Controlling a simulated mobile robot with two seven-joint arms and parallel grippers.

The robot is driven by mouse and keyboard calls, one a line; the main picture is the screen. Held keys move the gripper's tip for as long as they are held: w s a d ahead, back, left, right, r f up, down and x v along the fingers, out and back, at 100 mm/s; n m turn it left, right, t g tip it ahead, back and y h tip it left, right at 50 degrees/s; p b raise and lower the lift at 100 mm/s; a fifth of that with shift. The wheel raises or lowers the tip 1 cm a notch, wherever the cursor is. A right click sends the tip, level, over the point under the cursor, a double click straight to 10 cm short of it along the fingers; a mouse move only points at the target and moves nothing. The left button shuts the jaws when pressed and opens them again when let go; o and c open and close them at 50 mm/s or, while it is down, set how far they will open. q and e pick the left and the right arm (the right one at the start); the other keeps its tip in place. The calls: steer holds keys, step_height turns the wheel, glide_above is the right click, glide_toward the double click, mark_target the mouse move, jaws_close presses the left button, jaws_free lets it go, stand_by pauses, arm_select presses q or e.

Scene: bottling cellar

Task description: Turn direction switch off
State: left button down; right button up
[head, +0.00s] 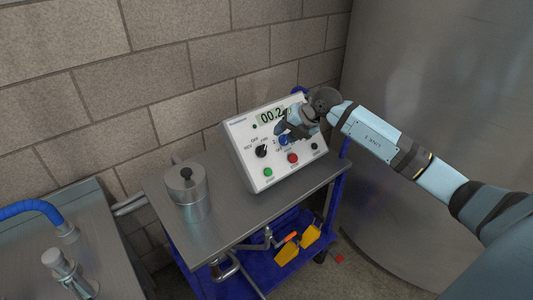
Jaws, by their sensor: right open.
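A white control box (243,158) with a digital display reading about 00.2 (271,116) stands on a steel cart top. The direction switch (261,151) is a black knob on the left of its sloped face, with small labels such as REV and OFF around it. Its exact pointer setting is too small to tell. My left gripper is not in view.
The panel also has a green button (268,172), a red button (293,158) and a small black knob (314,146). A steel canister (188,194) stands left on the cart top (240,215). A large steel tank (440,100) stands right; a block wall is behind.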

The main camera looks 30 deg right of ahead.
mark_target(265, 148)
steer(key=shift+h, duration=0.5)
steer(key=x, duration=0.4)
steer(key=d+x, duration=0.1)
steer(key=x, duration=0.3)
steer(key=w+p+x, duration=0.1)
steer(key=x, duration=0.4)
steer(key=shift+s+d+r, duration=0.1)
steer(key=shift+d+r, duration=0.05)
steer(key=shift+d, duration=0.05)
jaws_close()
